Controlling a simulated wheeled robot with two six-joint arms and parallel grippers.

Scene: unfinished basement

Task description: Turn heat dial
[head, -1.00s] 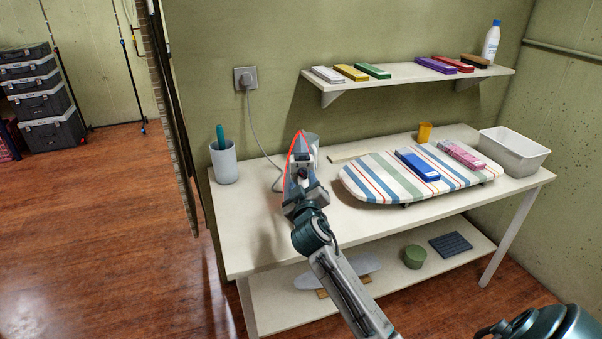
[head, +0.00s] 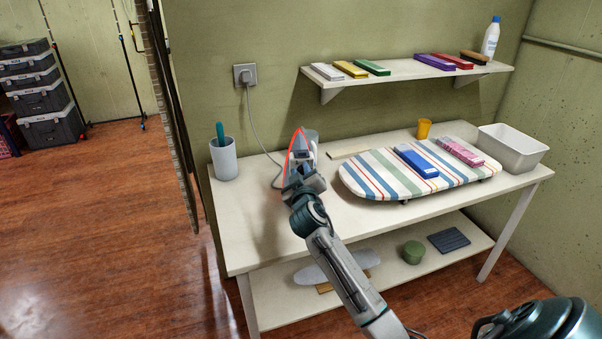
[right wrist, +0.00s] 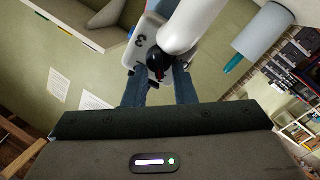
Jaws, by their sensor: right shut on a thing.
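The iron (head: 293,152), pale with a red edge, stands upright at the left middle of the table, partly hidden behind my right gripper (head: 304,172). In the right wrist view its white body (right wrist: 145,40) carries dark numerals, one reading 3. The small black heat dial (right wrist: 157,62) sits between the blue fingertips of my right gripper (right wrist: 160,76), which is shut on it. The dial's pointer setting cannot be told. My left gripper is not in view.
A striped ironing board (head: 375,181) with a blue box (head: 415,161) and a pink box lies to the right on the table (head: 250,235). A cup (head: 224,160) stands left. The cord (head: 257,130) runs to a wall socket. A shelf (head: 400,75) hangs above.

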